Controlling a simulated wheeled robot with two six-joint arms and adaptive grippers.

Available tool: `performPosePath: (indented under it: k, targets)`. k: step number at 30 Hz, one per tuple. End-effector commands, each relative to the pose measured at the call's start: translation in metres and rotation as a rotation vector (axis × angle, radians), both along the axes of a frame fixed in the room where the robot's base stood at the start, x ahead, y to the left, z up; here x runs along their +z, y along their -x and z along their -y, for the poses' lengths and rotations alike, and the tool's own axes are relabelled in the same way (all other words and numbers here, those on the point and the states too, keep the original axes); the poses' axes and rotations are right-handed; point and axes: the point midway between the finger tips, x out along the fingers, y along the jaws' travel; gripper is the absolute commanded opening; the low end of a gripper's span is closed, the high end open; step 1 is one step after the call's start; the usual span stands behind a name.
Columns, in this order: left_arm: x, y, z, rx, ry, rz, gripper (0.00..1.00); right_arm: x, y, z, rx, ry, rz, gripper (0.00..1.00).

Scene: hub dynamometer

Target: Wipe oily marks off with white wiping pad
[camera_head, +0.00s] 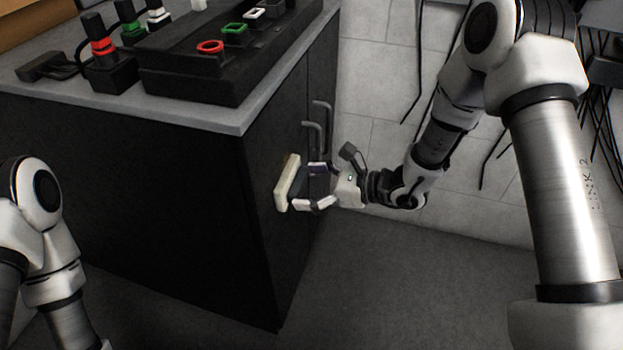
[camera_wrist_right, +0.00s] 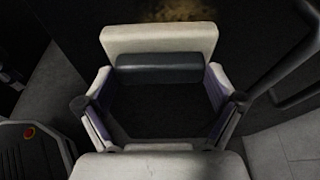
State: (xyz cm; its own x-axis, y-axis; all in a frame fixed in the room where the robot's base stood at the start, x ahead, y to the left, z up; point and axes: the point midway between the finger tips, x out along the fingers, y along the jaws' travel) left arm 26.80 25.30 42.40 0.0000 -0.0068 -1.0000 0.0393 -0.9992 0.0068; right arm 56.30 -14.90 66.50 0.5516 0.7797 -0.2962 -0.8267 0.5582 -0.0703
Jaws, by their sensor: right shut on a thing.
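The white wiping pad (camera_head: 287,183) is held by its dark grip against or very close to the dark cabinet side, in the head view. My right gripper (camera_head: 312,186) is shut on the pad's dark handle. In the right wrist view the pad (camera_wrist_right: 158,38) spans the top middle, with the handle (camera_wrist_right: 158,68) between the fingers of the right gripper (camera_wrist_right: 158,85). A brownish oily mark (camera_wrist_right: 180,12) shows on the dark surface just beyond the pad. I cannot tell whether the pad touches the surface. My left gripper is out of view; only my left arm shows.
The black cabinet (camera_head: 150,190) has a grey top (camera_head: 195,112) carrying a dark box with red and green sockets (camera_head: 215,60) and several plugs. Two bar handles (camera_head: 312,135) stick out of the cabinet side near my right gripper. Cables hang at the back right. Grey floor (camera_head: 420,280) is clear.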

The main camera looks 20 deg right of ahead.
Motion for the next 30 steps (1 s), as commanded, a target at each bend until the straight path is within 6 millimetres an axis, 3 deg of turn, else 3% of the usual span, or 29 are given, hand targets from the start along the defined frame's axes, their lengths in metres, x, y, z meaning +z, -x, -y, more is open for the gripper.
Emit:
performPosePath:
  k: [5, 16, 30]
  targets:
    - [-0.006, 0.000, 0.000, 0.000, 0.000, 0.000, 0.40, -0.001, 0.013, -0.008, 0.003, 0.000, 0.002, 0.65]
    - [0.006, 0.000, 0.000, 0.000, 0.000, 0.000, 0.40, 0.018, 0.014, -0.007, 0.001, 0.000, 0.000, 0.65]
    - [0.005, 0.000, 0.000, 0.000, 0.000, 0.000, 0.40, 0.017, -0.019, 0.012, 0.000, 0.000, 0.001, 0.65]
